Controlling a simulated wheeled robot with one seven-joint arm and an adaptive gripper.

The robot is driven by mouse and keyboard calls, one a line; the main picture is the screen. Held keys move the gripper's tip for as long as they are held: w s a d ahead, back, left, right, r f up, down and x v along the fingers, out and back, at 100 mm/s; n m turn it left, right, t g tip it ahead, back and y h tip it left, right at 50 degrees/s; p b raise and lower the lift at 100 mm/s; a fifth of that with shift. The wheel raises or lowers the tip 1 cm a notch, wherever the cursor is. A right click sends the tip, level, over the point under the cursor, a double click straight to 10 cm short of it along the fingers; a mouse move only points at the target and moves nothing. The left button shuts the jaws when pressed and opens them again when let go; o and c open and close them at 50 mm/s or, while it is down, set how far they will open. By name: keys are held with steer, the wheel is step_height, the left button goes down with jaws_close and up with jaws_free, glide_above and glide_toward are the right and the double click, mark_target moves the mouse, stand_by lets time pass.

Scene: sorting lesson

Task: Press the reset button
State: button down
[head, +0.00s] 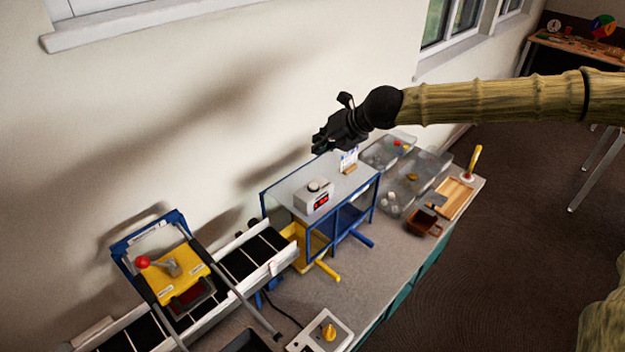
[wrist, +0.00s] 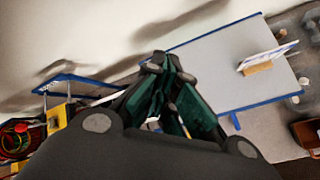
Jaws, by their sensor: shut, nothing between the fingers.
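A small white box with a red lit display (head: 314,199) stands on the grey top of a blue-framed cabinet (head: 347,178). A round button (head: 317,184) sits on top of that box; I cannot read any label on it. My gripper (head: 318,146) is shut and empty, in the air above the cabinet's back edge, apart from the box. In the wrist view my gripper's fingers (wrist: 166,62) are together over the cabinet's grey top (wrist: 225,65). The white box cannot be made out there, probably hidden behind the fingers.
A small card on a wooden stand (head: 348,162) is at the cabinet top's back right. Clear bins (head: 418,180), a brown container (head: 423,223) and a wooden tray (head: 453,198) are to the right. A conveyor (head: 240,262) and a yellow unit with a red-knobbed lever (head: 168,270) are left.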

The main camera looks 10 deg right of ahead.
steer(key=s, duration=0.1)
steer(key=b, duration=0.5)
glide_above(316, 183)
step_height(316, 183, down, 6)
steer(key=shift+w+f, duration=0.15)
steer(key=shift+f, duration=0.05)
steer(key=shift+d+f+b, duration=0.1)
steer(key=shift+f+b, duration=0.9)
steer(key=shift+f, duration=0.25)
stand_by(0.3)
steer(key=shift+f, duration=0.4)
